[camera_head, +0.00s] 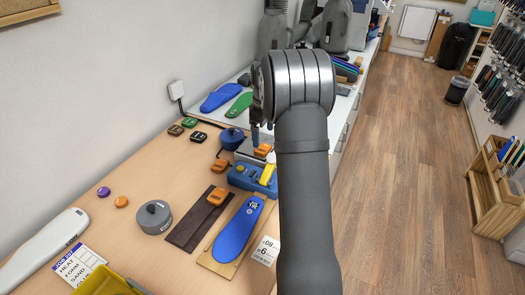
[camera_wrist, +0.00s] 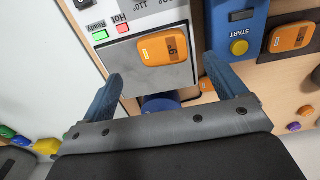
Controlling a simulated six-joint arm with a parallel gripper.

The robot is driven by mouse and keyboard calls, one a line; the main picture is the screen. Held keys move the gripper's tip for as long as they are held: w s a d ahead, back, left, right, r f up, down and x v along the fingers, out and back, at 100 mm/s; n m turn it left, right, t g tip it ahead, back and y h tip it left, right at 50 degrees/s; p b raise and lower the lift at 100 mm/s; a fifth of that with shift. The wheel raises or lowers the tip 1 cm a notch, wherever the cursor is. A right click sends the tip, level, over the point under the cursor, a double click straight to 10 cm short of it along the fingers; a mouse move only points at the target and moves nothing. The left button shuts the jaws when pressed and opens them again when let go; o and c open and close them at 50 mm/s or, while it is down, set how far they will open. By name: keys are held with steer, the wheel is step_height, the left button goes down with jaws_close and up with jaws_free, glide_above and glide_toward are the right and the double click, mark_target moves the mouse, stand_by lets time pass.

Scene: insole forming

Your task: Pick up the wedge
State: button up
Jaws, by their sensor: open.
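An orange wedge (camera_head: 262,150) with a dark marked panel lies on the grey plate of a heating unit. In the wrist view this wedge (camera_wrist: 163,48) is near the top centre, just beyond the gap between my fingers. Another orange wedge (camera_head: 217,196) lies on a dark brown strip and shows at the right of the wrist view (camera_wrist: 291,38). My gripper (camera_wrist: 162,72) is open and empty, its fingers spread to either side of the first wedge; I cannot tell its height above it. In the head view my arm hides part of the heating unit.
A blue device (camera_head: 252,179) with a yellow part stands beside the heating unit (camera_wrist: 110,50). A dark blue round knob or pot (camera_head: 232,138) is close by. A blue insole (camera_head: 240,230) lies on a board. A grey round pot (camera_head: 154,217) stands at the left on the bench.

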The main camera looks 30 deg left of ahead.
mark_target(263, 148)
steer(key=f, duration=0.5)
steer(key=shift+s, duration=0.2)
steer(key=c, duration=1.1)
steer(key=shift+c, duration=0.2)
